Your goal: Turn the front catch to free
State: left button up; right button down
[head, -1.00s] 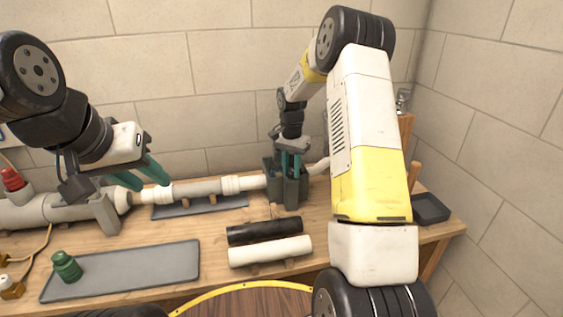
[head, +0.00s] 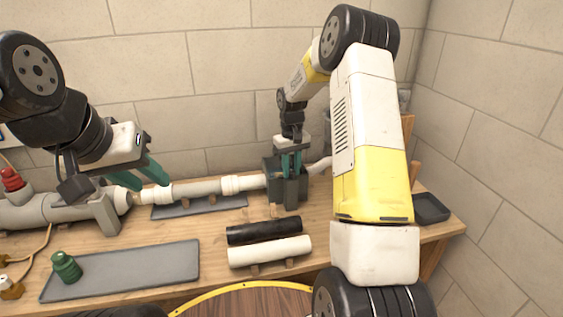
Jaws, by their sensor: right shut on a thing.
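A dark grey clamp block (head: 273,183) stands on the bench at the end of the white and grey pipe (head: 205,187). My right gripper (head: 290,168) reaches down onto the block from above. Its teal fingers are closed on a small part at the block, which I take to be the front catch; the fingers and block hide its shape and angle. My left gripper (head: 142,178) is open and empty, with its teal fingers apart above the left part of the pipe.
A black tube (head: 264,231) and a white tube (head: 270,252) lie on supports in front of the block. A grey mat (head: 125,270) carries a green fitting (head: 66,266). A dark tray (head: 431,208) sits at the right. A red knob (head: 12,179) is at far left.

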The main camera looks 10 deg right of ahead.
aim_at(291, 171)
jog(key=shift+w+r+n, duration=0.1)
jog(key=shift+n, duration=1.4)
jog(key=c, duration=1.1)
grip_release()
jog(key=shift+r, duration=3.85)
